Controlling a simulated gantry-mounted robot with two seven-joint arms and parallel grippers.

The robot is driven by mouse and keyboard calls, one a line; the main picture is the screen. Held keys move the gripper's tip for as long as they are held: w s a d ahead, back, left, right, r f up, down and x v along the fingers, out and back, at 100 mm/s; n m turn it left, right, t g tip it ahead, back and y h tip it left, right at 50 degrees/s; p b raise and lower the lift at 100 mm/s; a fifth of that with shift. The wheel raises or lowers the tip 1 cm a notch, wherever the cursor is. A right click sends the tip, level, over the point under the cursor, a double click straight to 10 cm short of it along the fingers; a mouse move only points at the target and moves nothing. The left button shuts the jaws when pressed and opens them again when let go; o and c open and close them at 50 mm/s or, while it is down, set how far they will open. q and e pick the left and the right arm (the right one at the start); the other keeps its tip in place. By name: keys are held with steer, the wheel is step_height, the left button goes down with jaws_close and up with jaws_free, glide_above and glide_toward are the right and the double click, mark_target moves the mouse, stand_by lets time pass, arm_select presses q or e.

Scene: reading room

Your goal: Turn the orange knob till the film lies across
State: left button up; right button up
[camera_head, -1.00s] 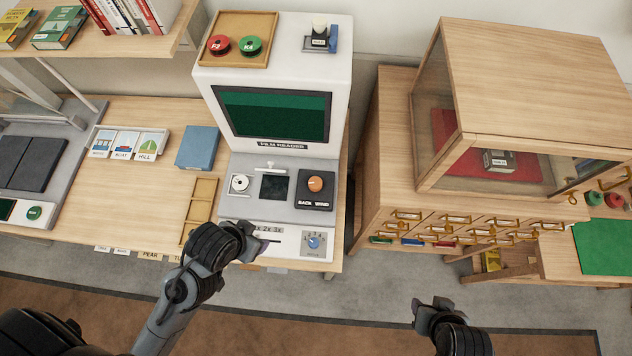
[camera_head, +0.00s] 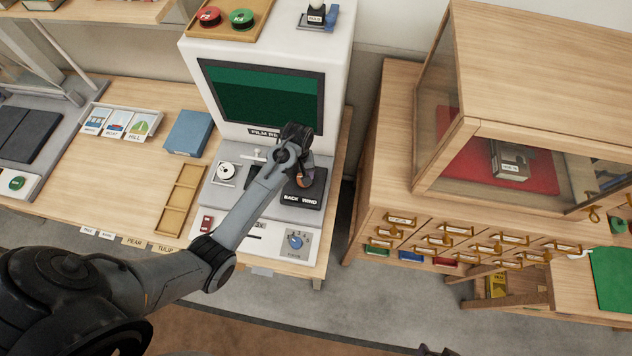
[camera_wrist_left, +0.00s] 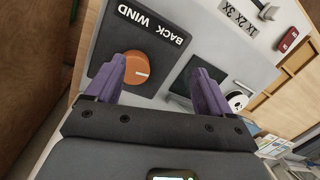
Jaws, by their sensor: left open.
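The orange knob (camera_wrist_left: 137,68) sits on a black plate (camera_wrist_left: 135,38) marked BACK and WIND, on the film reader (camera_head: 270,30). My left gripper (camera_wrist_left: 157,82) is open above the knob. In the wrist view the knob lies between the purple fingers, nearer the left one, which overlaps its edge; I cannot tell if they touch. In the head view my left arm hides most of the knob and the dark window (camera_wrist_left: 182,82) beside it. A white reel (camera_head: 226,172) sits left of the window. The screen (camera_head: 255,95) is green. Only a tip of my right gripper (camera_head: 434,350) shows.
A blue dial (camera_head: 295,241) and a red switch (camera_head: 206,223) are on the reader's front. A wooden tray (camera_head: 180,200) and a blue box (camera_head: 188,132) are left of it. A drawer cabinet (camera_head: 385,100) with a glass case stands to the right.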

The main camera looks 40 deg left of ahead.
arm_select(q)
steer(key=w+r+t, duration=0.1)
steer(key=w+r, duration=0.2)
steer(key=w, duration=0.2)
steer(key=f, duration=0.7)
steer(key=f+b, duration=0.1)
steer(key=f, duration=0.2)
steer(key=shift+s+a+f, duration=0.15)
steer(key=shift+s, duration=0.1)
steer(key=c, duration=1.1)
steer(key=shift+o, duration=0.2)
